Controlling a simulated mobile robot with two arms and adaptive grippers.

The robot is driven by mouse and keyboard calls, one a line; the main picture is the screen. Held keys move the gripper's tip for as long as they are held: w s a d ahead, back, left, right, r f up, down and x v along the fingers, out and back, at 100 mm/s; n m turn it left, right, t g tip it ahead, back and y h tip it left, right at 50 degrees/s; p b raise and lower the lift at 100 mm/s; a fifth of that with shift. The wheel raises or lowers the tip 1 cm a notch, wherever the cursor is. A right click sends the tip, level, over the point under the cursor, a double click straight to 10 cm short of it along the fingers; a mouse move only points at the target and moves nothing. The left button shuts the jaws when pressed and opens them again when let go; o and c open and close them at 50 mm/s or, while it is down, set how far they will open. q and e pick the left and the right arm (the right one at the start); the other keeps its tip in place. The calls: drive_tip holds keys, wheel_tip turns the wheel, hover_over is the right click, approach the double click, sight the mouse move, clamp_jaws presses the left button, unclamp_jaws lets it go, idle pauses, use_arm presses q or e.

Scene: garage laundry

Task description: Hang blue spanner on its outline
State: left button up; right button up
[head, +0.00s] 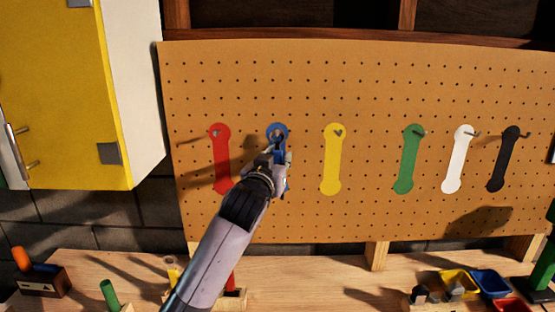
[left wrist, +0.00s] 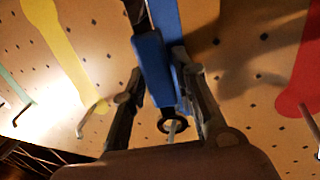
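The blue spanner (left wrist: 152,68) is between the fingers of my left gripper (left wrist: 158,75) in the left wrist view, in front of the pegboard. Its dark ring end (left wrist: 163,125) shows a pale peg in or behind its opening; I cannot tell if the peg passes through. In the head view my left gripper (head: 280,158) is at the blue outline (head: 270,130), second from left, and covers most of it. The spanner is mostly hidden there by the gripper. My right gripper is not in view.
The pegboard (head: 370,90) also bears red (head: 221,160), yellow (head: 333,160), green (head: 407,160), white (head: 458,160) and black (head: 503,160) outlines with pegs. A yellow cabinet (head: 65,100) hangs at left. Below, the workbench (head: 320,275) holds tools and small coloured bins (head: 490,282).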

use_arm(q)
drive_tip(key=shift+o, duration=1.3)
drive_tip(key=shift+a, duration=0.1)
